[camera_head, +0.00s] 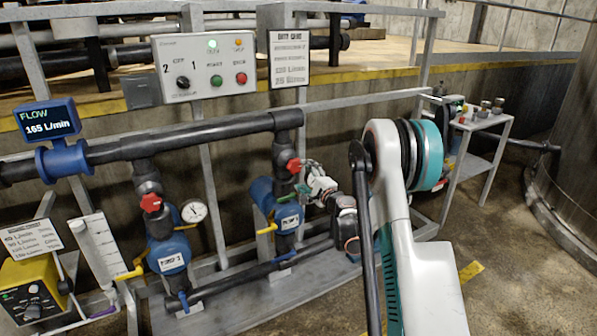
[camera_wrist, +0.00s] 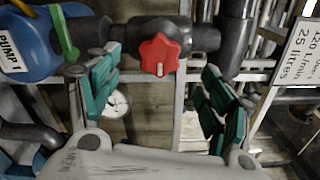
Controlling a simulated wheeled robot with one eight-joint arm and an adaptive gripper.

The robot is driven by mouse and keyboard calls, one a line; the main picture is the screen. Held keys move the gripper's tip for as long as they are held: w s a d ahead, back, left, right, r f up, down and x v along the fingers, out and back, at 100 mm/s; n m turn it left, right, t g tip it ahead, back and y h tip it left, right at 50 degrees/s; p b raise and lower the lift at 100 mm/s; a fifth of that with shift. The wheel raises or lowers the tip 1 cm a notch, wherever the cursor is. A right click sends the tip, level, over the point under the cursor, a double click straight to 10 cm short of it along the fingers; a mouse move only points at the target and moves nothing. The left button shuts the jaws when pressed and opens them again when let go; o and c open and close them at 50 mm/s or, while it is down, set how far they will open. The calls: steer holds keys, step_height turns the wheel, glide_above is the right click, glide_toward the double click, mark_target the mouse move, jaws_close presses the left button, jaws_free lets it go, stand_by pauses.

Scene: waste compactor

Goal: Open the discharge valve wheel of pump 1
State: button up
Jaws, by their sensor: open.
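The red valve wheel (camera_head: 294,165) of pump 1 (camera_head: 289,220) sits on the black vertical pipe above the blue pump body. In the wrist view the lobed red wheel (camera_wrist: 158,54) is near the top centre, with the PUMP 1 label (camera_wrist: 9,54) at the left. My gripper (camera_head: 311,184) is just right of and below the wheel in the head view. In the wrist view my gripper (camera_wrist: 160,72) is open, its green-padded fingers to either side of the wheel's line. The wheel appears ahead of the fingertips; no contact shows.
A second red wheel (camera_head: 151,202) sits on the left pump (camera_head: 169,254), near a gauge (camera_head: 193,211). The flow display (camera_head: 47,121) reads 165 L/min. A control panel (camera_head: 204,67) and sign (camera_head: 289,57) hang above. A green lever (camera_wrist: 64,32) lies left of the wheel in the wrist view.

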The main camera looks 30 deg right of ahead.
steer(key=shift+s, duration=1.4)
